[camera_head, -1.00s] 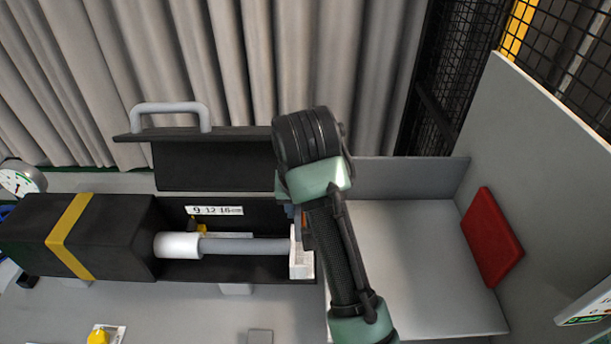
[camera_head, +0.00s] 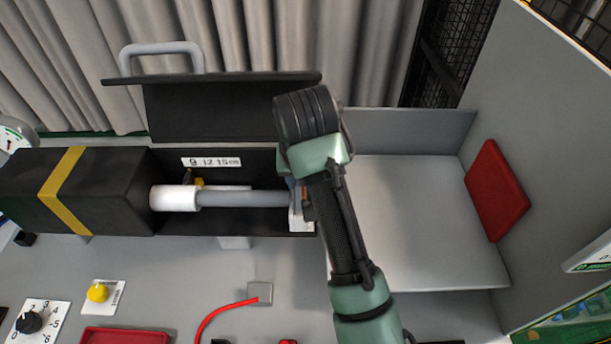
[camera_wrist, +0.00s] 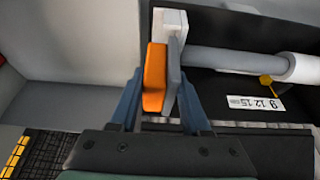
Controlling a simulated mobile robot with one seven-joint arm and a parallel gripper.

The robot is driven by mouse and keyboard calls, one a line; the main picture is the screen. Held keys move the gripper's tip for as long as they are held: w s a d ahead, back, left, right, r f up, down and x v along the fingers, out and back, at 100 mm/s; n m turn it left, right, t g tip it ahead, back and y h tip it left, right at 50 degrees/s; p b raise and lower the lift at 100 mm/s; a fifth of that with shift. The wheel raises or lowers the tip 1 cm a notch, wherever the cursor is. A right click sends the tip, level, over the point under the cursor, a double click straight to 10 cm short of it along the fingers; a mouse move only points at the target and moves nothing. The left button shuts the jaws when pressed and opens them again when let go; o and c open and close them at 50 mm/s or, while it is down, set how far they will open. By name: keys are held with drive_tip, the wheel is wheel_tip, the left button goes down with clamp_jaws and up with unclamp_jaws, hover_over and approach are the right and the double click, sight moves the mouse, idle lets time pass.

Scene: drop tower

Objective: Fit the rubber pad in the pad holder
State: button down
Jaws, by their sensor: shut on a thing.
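My gripper (camera_wrist: 160,110) has blue fingers and is shut on an orange block (camera_wrist: 154,78) with a grey plate (camera_wrist: 174,80) against its right side. I take this pair to be the rubber pad and its backing, but cannot be sure. A white block (camera_wrist: 172,22) at the end of the grey rod, apparently the pad holder, is just beyond the held piece. Whether they touch is unclear. In the head view, my wrist hides most of the held piece, and the white block (camera_head: 301,220) shows just left of my arm.
The grey rod (camera_head: 245,199) runs from a black housing (camera_head: 110,195) with a yellow stripe. A raised black lid (camera_head: 215,105) stands behind. A red pad (camera_head: 497,190) is on the right wall. A red cable (camera_head: 215,318) lies in front. The grey shelf (camera_head: 410,220) is clear.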

drive_tip(key=shift+f+b, duration=0.95)
drive_tip(key=shift+f, duration=1.1)
drive_tip(key=shift+s+f, duration=0.1)
drive_tip(key=shift+f, duration=0.05)
